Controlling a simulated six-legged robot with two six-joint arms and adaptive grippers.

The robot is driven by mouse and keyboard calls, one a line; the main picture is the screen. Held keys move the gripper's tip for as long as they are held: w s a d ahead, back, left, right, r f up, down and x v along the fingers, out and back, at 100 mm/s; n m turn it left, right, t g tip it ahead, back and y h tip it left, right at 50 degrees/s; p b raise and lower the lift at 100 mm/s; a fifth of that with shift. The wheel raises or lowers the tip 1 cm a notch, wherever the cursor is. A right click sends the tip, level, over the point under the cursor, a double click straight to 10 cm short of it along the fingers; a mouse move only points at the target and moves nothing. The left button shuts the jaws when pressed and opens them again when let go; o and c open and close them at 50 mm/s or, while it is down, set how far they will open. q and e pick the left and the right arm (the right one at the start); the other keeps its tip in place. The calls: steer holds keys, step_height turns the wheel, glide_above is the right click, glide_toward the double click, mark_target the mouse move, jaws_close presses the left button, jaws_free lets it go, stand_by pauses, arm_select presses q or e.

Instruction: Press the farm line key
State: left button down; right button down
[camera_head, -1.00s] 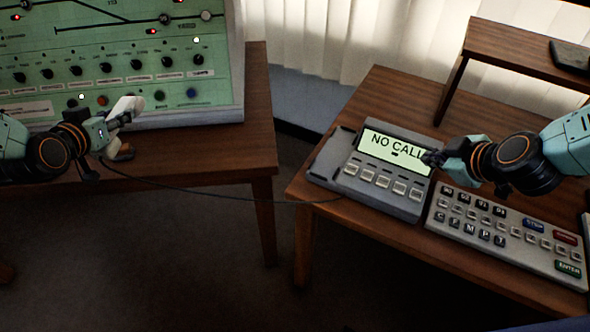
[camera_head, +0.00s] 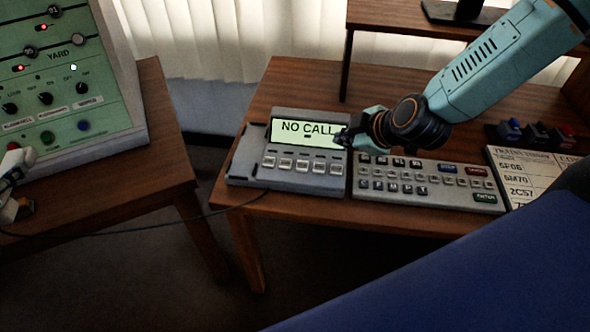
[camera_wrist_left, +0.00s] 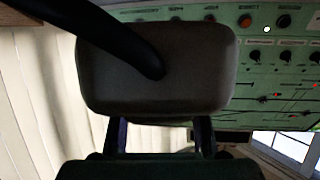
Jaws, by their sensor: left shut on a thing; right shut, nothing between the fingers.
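The grey phone unit (camera_head: 300,178) stands on the right-hand wooden table. Its lit display (camera_head: 300,130) reads "NO CALL". A row of pale keys (camera_head: 302,165) runs below the display; their labels are too small to read, so I cannot tell which is the farm line key. My right gripper (camera_head: 345,138) is shut and empty at the display's right edge; I cannot tell if it touches. The handset also shows at the head view's left edge (camera_head: 14,172).
The green yard panel (camera_head: 50,100) stands on the left table. A keyboard (camera_head: 430,185) lies right of the phone, with a train list (camera_head: 530,175) beyond it. A black cord (camera_head: 150,227) hangs across the gap between the tables. A raised shelf (camera_head: 400,18) stands behind.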

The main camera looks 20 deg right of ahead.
mark_target(339, 171)
steer(key=f+b, duration=0.1)
steer(key=f, duration=0.1)
steer(key=f+b, duration=0.1)
steer(key=b, duration=0.1)
steer(key=shift+w+d+f, duration=0.1)
steer(key=shift+d+f, duration=0.1)
steer(key=shift+f, duration=0.2)
steer(key=shift+f+b, duration=0.35)
steer(key=shift+b, duration=0.2)
steer(key=shift+a+f+b, duration=0.15)
steer(key=shift+f+b, duration=0.35)
steer(key=shift+f, duration=0.05)
steer(key=shift+a+f+b, duration=0.15)
steer(key=shift+f+b, duration=0.3)
steer(key=shift+f, duration=0.2)
steer(key=shift+d+f, duration=0.1)
steer(key=shift+d, duration=0.15)
steer(key=shift+a, duration=0.2)
steer(key=shift+d, duration=0.15)
